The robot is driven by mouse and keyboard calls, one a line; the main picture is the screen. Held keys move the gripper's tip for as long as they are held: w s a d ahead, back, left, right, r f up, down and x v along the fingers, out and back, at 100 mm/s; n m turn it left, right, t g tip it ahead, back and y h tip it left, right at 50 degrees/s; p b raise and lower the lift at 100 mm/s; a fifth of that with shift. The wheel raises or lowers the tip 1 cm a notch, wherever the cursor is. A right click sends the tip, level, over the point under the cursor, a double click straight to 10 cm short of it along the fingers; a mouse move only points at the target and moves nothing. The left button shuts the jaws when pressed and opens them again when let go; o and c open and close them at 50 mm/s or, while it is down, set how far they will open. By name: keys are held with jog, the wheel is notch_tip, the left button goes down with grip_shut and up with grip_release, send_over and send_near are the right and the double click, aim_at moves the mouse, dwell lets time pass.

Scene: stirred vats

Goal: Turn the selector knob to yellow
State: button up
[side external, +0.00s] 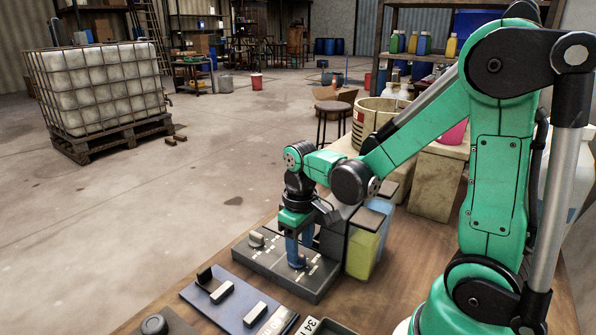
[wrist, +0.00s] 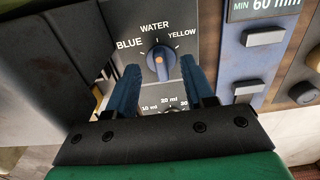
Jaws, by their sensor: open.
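In the side external view my gripper (side external: 298,256) points down, fingertips close to the control box (side external: 322,284); the fingers largely hide the knob there.
A second grey knob (side external: 257,239) stands on the same box. Yellow (side external: 361,251) and blue vessels stand right behind it. A blue panel (side external: 238,303) with buttons lies in front; it also shows in the wrist view (wrist: 236,68). A millilitre scale is partly hidden below my fingers.

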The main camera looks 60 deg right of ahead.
jog(key=shift+f, duration=0.9)
grip_shut()
jog(key=shift+m, duration=0.3)
jog(key=m, duration=0.5)
jog(key=shift+a+m, duration=0.15)
jog(key=shift+m, duration=0.15)
jog(key=m, duration=0.5)
jog(key=shift+w+a+m, duration=0.1)
jog(key=shift+w+m, duration=0.05)
jog(key=shift+m, duration=0.15)
